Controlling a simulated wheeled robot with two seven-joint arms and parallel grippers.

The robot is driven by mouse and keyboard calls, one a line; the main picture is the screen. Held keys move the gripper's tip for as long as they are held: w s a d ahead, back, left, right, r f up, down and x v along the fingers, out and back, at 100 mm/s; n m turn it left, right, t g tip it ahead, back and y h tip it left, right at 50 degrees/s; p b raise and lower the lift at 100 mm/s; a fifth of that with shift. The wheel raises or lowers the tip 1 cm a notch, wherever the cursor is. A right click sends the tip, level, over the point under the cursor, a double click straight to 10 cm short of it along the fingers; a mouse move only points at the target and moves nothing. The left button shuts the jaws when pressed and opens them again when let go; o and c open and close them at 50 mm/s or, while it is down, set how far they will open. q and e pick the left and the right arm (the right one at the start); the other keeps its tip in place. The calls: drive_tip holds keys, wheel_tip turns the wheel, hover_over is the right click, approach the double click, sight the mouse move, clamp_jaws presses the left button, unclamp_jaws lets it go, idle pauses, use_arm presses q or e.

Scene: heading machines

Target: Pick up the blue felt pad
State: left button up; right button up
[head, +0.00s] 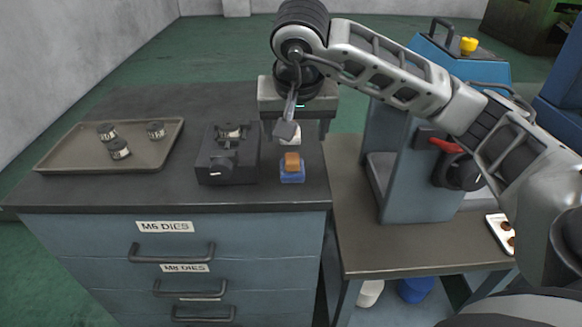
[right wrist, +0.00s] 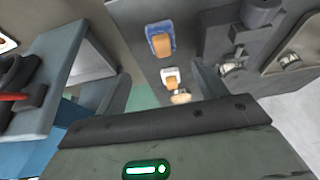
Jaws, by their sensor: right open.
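The blue felt pad (head: 292,179) lies on the dark bench top near its right edge, with an orange-brown block on it. In the right wrist view the blue pad (right wrist: 153,50) shows at the top centre, under the same block. My right gripper (head: 297,127) is open and empty above the bench, behind the pad in the head view. In the right wrist view its two fingers (right wrist: 162,75) stand apart, and the pad lies beyond their tips. A white pad (right wrist: 166,72) with a small tan piece shows between the fingers. My left gripper is not in view.
A dark grey fixture (head: 228,160) stands just left of the pad. A tray (head: 75,163) with several small dies lies further left. A blue-grey machine (head: 410,175) with a red lever stands on the lower bench at right. Drawers are below.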

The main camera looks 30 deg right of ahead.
sight(292, 159)
drive_tip(key=x, duration=0.3)
drive_tip(key=p+x, duration=0.1)
drive_tip(key=x, duration=0.7)
drive_tip(key=shift+a+f, duration=0.15)
drive_tip(key=shift+a, duration=0.1)
drive_tip(key=c, duration=1.1)
